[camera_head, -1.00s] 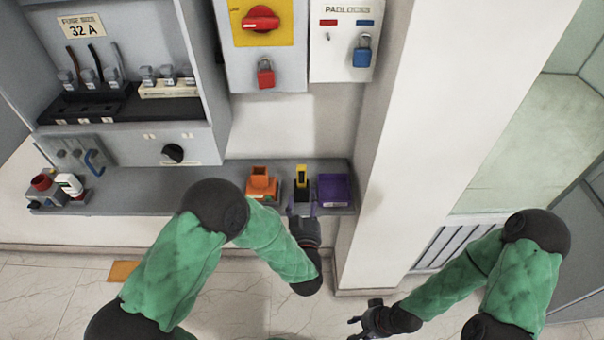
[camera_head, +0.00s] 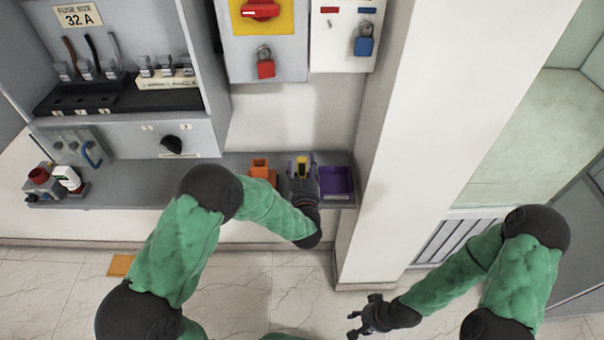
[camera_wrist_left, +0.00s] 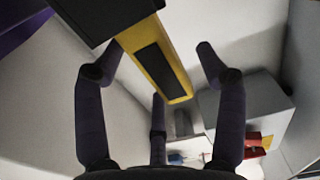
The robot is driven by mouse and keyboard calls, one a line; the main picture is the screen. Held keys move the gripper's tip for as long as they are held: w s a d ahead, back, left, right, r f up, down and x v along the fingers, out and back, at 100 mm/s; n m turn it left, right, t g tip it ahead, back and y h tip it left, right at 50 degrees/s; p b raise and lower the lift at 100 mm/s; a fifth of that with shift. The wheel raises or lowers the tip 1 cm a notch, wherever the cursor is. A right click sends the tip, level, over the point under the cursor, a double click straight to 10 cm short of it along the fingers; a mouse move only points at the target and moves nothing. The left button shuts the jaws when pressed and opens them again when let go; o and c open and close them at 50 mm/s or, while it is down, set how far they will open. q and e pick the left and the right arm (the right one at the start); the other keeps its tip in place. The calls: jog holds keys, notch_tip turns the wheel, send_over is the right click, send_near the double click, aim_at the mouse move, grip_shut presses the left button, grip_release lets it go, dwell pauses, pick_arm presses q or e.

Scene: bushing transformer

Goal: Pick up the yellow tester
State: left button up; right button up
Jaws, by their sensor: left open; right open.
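The yellow tester (camera_head: 302,166) stands upright on the grey shelf, between an orange holder and a purple tray. In the left wrist view the tester (camera_wrist_left: 157,66) is a yellow bar with a dark panel, joined to a black block (camera_wrist_left: 95,14) at the top left. My left gripper (camera_head: 303,160) is open at the tester, its fingers on either side of it. In the wrist view a gap shows beside the fingers; I cannot tell if any finger touches. My right gripper (camera_head: 354,325) is open and empty, low over the floor, away from the shelf.
The orange holder (camera_head: 262,170) is close on the left of my left gripper. The purple tray (camera_head: 336,196) is close on its right, beside a white pillar (camera_head: 400,140). Red and blue padlocks (camera_head: 265,66) hang above.

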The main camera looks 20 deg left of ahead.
pick_arm(q)
jog(key=shift+w+a, duration=0.1)
jog(key=shift+w, duration=0.2)
jog(key=c, duration=1.3)
jog(key=shift+r, duration=0.1)
jog(key=shift+c, duration=0.2)
notch_tip(320, 180, up, 10)
jog(key=p, duration=0.3)
jog(key=shift+r, duration=0.15)
notch_tip(320, 180, up, 8)
jog(key=p, duration=0.5)
